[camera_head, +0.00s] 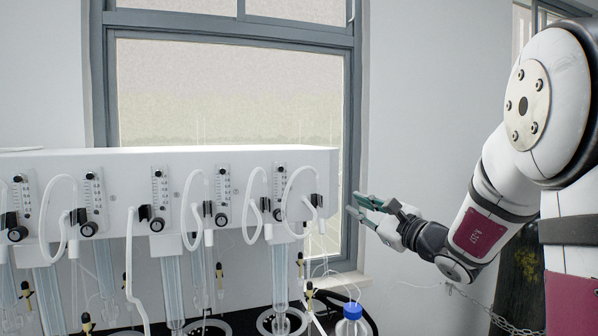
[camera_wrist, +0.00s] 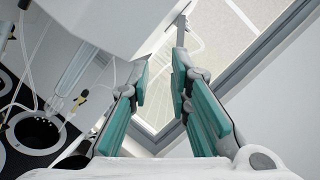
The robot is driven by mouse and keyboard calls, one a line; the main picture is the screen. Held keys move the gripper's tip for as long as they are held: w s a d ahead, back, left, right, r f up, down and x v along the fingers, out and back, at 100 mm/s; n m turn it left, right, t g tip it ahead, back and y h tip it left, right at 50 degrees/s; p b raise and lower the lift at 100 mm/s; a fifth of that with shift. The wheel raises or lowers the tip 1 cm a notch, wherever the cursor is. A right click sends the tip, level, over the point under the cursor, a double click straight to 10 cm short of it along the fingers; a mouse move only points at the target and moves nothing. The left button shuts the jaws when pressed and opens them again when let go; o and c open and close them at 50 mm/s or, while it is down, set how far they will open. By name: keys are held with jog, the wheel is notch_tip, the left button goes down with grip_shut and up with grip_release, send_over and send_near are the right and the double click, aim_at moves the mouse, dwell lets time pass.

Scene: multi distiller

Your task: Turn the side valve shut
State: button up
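The white distiller housing (camera_head: 230,159) spans the left of the head view, and its right end is near my gripper (camera_head: 355,203). My gripper is open, with its teal-padded fingers apart and nothing between them. In the wrist view my gripper (camera_wrist: 160,75) points toward the housing (camera_wrist: 115,25). A thin grey bar with a bent top (camera_wrist: 182,28) shows by the housing's right corner, just beyond the right fingertip; it may be the side valve's handle. I cannot tell whether the right fingertip touches it. In the head view the side valve cannot be made out.
Several flow meters with black knobs (camera_head: 157,224) and white hoses line the housing's front. Glass tubes (camera_head: 280,277) hang below. A blue-capped bottle (camera_head: 352,318) stands under my gripper. The window frame (camera_head: 347,120) is behind. Free room lies right of the housing.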

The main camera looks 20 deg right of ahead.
jog(key=w+r+t+p, duration=0.1)
jog(key=w+r+p, duration=0.2)
jog(key=w, duration=0.8)
jog(key=shift+a+r+t+p, duration=0.2)
jog(key=shift+t+p, duration=0.1)
jog(key=shift+p, duration=0.3)
grip_shut()
